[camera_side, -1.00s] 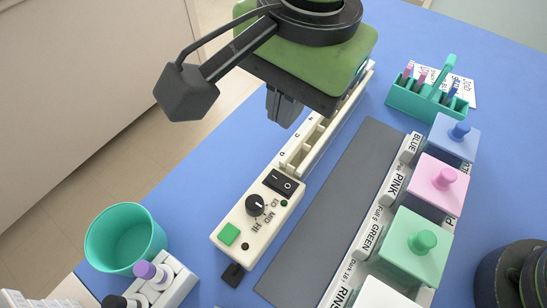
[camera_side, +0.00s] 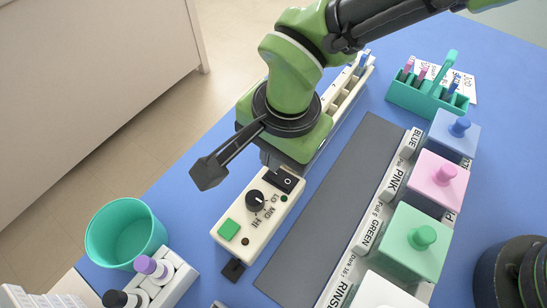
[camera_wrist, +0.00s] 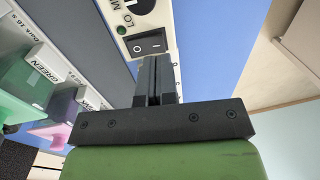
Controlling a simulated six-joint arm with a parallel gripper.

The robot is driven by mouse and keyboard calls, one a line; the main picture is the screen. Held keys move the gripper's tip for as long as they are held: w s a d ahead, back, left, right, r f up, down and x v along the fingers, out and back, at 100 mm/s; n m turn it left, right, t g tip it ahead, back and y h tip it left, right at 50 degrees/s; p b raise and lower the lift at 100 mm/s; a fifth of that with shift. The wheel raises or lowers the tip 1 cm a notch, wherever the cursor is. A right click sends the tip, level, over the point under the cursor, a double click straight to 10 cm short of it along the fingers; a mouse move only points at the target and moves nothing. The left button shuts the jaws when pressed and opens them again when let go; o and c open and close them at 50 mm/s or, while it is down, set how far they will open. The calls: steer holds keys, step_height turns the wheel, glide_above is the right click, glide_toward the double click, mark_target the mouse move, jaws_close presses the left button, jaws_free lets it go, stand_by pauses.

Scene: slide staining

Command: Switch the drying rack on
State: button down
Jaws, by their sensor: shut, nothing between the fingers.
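The drying rack (camera_side: 262,218) is a long cream unit with a control panel at its near end. Its black rocker switch (camera_side: 287,182) is partly hidden by my gripper in the side view. The switch also shows in the wrist view (camera_wrist: 147,44), with its marks visible. A small dark green indicator (camera_side: 284,198) sits beside it. My gripper (camera_side: 268,163) is shut and empty, pointing down with its fingertips at the switch's far end. In the wrist view the fingertips (camera_wrist: 157,62) overlap the switch's edge. I cannot tell whether they touch it.
The panel also has a black dial (camera_side: 255,201) and a green square button (camera_side: 228,229). A teal cup (camera_side: 125,232) stands at left. Lidded staining jars, including a pink one (camera_side: 437,183), line the right. A teal slide holder (camera_side: 428,99) stands at the back.

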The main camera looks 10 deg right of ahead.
mark_target(281, 177)
steer(key=shift+w+a+f, duration=0.1)
steer(key=shift+f, duration=1.4)
steer(key=shift+f, duration=0.2)
steer(key=shift+s+d+r, duration=0.3)
steer(key=shift+s+d, duration=0.15)
steer(key=shift+r, duration=0.1)
